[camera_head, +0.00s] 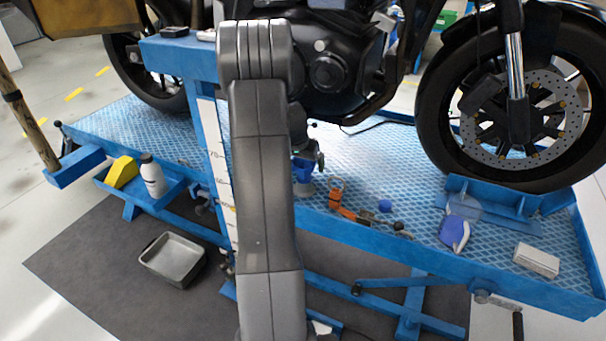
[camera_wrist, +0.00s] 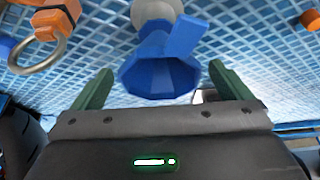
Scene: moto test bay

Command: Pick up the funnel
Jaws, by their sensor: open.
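The blue funnel (camera_wrist: 160,76) shows in the wrist view with its wide mouth toward me and a flat tab sticking out at the upper right. A pale round thing (camera_wrist: 158,10) shows behind it. My gripper (camera_wrist: 160,70) is open, with one green finger on each side of the funnel and visible gaps between. In the head view the funnel (camera_head: 304,170) is on the blue lift platform (camera_head: 350,155), just right of my arm. My arm hides part of the area around it, and my fingers are hard to make out there.
An orange ratchet strap or clip (camera_head: 335,193) with a metal ring (camera_wrist: 40,52) lies close by. A blue cap (camera_head: 385,206), a blue-white bottle (camera_head: 454,232) and a white box (camera_head: 536,260) are farther right. The motorcycle wheel (camera_head: 510,95) stands behind.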

